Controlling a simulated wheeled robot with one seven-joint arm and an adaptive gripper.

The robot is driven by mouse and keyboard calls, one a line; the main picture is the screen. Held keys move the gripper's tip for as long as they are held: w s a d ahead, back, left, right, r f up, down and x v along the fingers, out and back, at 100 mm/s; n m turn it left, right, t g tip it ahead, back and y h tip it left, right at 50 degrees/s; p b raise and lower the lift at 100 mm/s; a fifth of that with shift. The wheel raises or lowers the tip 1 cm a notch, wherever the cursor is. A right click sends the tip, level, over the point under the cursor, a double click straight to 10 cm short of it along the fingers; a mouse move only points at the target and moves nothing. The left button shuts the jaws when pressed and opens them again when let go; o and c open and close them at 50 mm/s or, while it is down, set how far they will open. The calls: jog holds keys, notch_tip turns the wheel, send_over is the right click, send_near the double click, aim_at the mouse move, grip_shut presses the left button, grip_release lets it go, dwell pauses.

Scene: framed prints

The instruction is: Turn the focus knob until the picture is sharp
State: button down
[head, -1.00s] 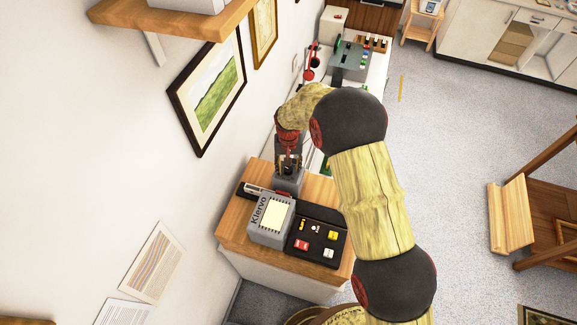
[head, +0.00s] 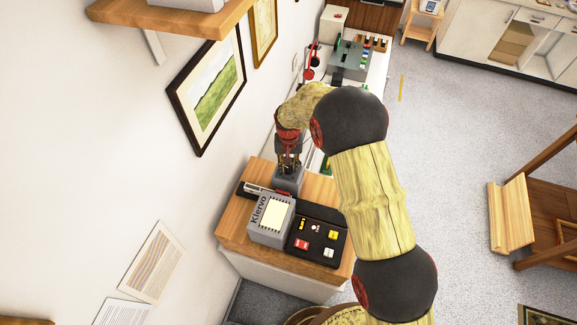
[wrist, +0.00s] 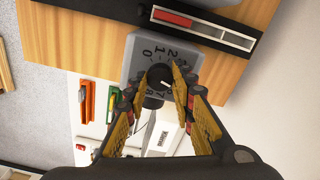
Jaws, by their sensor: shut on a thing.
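A grey block with a numbered dial face (wrist: 135,58) carries a round black knob (wrist: 158,77) with a pale pointer mark. The block also shows under my gripper in the head view (head: 287,181). My gripper (wrist: 163,86) points at the dial with its fingers shut on the knob; in the head view it comes down from above (head: 289,164).
A black tray (head: 316,252) with several small coloured items sits beside the Klervo box on the wooden-topped cabinet (head: 235,224). A framed landscape (head: 212,92) hangs on the wall close to the left. Open floor (head: 440,150) lies to the right.

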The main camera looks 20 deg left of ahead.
aim_at(289, 167)
jog(key=m+b, duration=0.2)
jog(key=b, duration=0.1)
jog(key=shift+f, duration=0.2)
jog(key=shift+r+m+b, duration=0.2)
jog(key=shift+m+b, duration=0.95)
jog(key=shift+m, duration=0.25)
jog(key=c, duration=1.6)
grip_release()
jog(key=shift+o, duration=0.5)
notch_tip(289, 167, up, 12)
